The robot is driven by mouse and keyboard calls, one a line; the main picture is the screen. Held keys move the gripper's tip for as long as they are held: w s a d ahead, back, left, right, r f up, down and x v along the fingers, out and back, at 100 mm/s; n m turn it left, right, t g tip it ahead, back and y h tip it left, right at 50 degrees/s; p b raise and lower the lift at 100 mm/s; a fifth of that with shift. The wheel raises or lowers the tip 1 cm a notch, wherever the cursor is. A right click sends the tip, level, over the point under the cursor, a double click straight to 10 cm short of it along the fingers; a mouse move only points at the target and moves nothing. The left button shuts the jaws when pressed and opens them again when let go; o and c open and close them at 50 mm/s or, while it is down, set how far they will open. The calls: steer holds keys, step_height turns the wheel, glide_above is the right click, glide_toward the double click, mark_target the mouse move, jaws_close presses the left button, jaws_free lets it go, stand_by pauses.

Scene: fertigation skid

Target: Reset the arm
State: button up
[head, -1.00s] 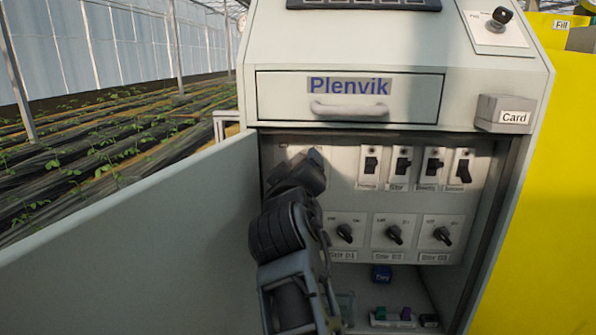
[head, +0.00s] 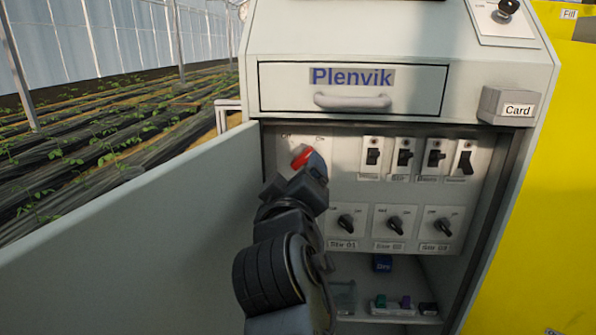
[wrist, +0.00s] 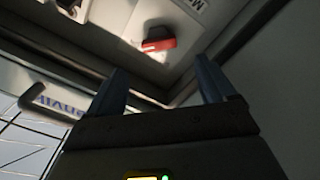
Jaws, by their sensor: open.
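My gripper (head: 312,172) is in front of the upper left of the open cabinet's switch panel. In the wrist view its two fingers (wrist: 160,82) stand apart with nothing between them. A red rotary handle (head: 302,158) on a pale plate shows just past the gripper in the head view. It also shows in the wrist view (wrist: 158,44), beyond the fingertips and apart from them. My arm reaches up from the bottom of the head view and hides part of the lower left panel.
The open cabinet door (head: 130,235) stands close left of my arm. Several toggle switches (head: 404,158) and black knobs (head: 396,225) line the panel. A drawer (head: 352,90) with a handle is above.

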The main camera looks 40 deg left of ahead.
stand_by(0.5)
steer(key=s+d+f+m+h+p, duration=0.1)
steer(key=s+d+f+m+p, duration=0.15)
steer(key=d+f, duration=0.75)
steer(key=s+d+f+m+h+p, duration=0.15)
steer(key=s+d+f, duration=0.35)
steer(key=d, duration=0.8)
steer(key=s+d+f+m+h+p, duration=0.2)
steer(key=s+d+f+m+p, duration=0.15)
steer(key=s+d, duration=0.9)
steer(key=s+d+r+m+h+p, duration=0.2)
steer(key=s+d+r+m, duration=0.2)
steer(key=s, duration=0.5)
steer(key=s+d+r+m+h+p, duration=0.2)
steer(key=s+d+r+m, duration=0.1)
steer(key=s+d+r, duration=0.5)
steer(key=s+d, duration=0.2)
steer(key=d, duration=0.1)
steer(key=shift+s+r+m+g+h, duration=0.2)
steer(key=shift+r+m+g+h, duration=0.05)
steer(key=shift+m+g+h, duration=0.1)
steer(key=shift+d, duration=0.1)
steer(key=shift+c, duration=0.5)
